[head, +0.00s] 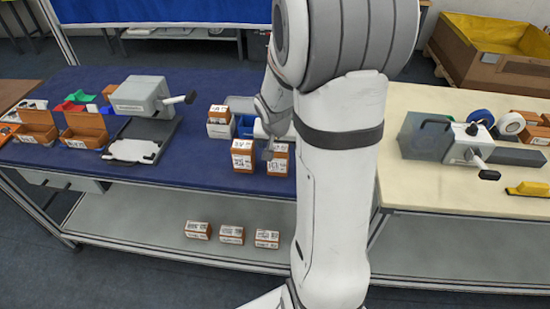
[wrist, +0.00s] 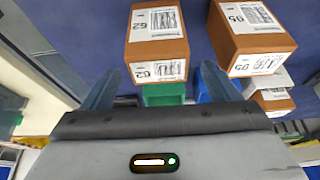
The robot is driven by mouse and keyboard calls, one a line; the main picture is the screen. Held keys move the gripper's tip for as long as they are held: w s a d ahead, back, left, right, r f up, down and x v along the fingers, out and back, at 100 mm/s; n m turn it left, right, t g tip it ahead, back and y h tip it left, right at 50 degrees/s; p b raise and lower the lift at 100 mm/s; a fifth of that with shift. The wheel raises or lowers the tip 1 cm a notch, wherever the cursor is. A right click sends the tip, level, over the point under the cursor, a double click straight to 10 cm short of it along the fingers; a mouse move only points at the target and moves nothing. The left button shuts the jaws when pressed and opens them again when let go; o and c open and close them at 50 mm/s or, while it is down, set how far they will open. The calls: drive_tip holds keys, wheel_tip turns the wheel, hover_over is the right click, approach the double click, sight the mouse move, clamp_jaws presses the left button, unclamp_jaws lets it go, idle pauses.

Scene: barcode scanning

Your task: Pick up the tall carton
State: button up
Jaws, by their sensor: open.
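Two orange-brown cartons with white barcode labels stand side by side at the front edge of the blue table, a left one (head: 243,156) and a right one (head: 279,160). In the wrist view, one carton (wrist: 158,42) lies ahead of the gap between the open, empty fingers of my gripper (wrist: 159,72). A second carton (wrist: 252,38) is to its right, outside the gap.
In the wrist view, a green bin (wrist: 163,94) shows between the fingers. A grey device (head: 143,95) and open boxes are at left. Three cartons (head: 231,234) lie on the lower shelf.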

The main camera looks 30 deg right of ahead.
drive_tip(key=x, duration=0.4)
drive_tip(key=shift+s+a, duration=0.1)
drive_tip(key=shift+s, duration=0.05)
drive_tip(key=shift+c, duration=0.3)
drive_tip(key=c, duration=1.2)
